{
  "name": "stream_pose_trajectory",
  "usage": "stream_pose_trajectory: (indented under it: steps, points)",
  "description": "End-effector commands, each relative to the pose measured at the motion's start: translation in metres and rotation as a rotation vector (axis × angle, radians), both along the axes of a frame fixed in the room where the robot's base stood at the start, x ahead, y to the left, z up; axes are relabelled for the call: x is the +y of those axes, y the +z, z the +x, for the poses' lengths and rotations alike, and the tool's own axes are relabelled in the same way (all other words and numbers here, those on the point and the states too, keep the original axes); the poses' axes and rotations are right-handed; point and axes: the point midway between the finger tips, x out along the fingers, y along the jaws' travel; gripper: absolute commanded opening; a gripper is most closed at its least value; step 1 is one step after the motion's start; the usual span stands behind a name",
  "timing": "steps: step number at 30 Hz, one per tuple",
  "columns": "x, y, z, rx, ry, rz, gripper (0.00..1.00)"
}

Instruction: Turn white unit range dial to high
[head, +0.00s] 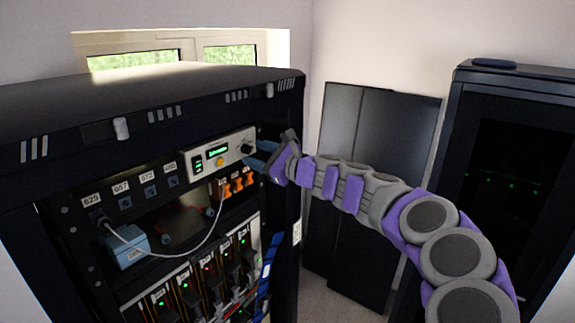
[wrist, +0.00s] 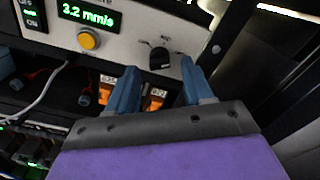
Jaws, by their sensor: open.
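The white unit (head: 222,153) is mounted in the black rack, with a green lit display, a yellow button and a dark dial at its right end. In the wrist view its display reads 3.2 mm/s, and the black range dial (wrist: 159,58) sits on the white panel with small marks around it, too blurred to read. My gripper (wrist: 160,75) is open, its two blue fingers pointing at the panel, one on each side of the dial and slightly below it. Nothing is between the fingers. I cannot tell whether either finger touches the panel.
The rack's right frame post (wrist: 232,35) stands close beside the right finger. Orange connectors (head: 238,184) lie below the unit. A white cable (head: 180,254) loops from a blue box (head: 125,248). A dark cabinet (head: 510,160) stands at the right.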

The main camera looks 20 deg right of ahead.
Motion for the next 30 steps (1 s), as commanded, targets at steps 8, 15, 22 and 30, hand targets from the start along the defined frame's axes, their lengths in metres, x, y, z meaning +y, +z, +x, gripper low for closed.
stream_pose_trajectory:
  steps: [8,15,22,30]
  points:
    - [-0.030,-0.002,-0.040,-0.001,-0.003,0.000,0.51]
    - [-0.055,-0.002,-0.073,0.000,-0.004,0.000,0.51]
    - [-0.077,-0.003,-0.104,0.002,-0.004,-0.001,0.51]
    - [-0.092,-0.002,-0.124,0.001,0.000,-0.001,0.51]
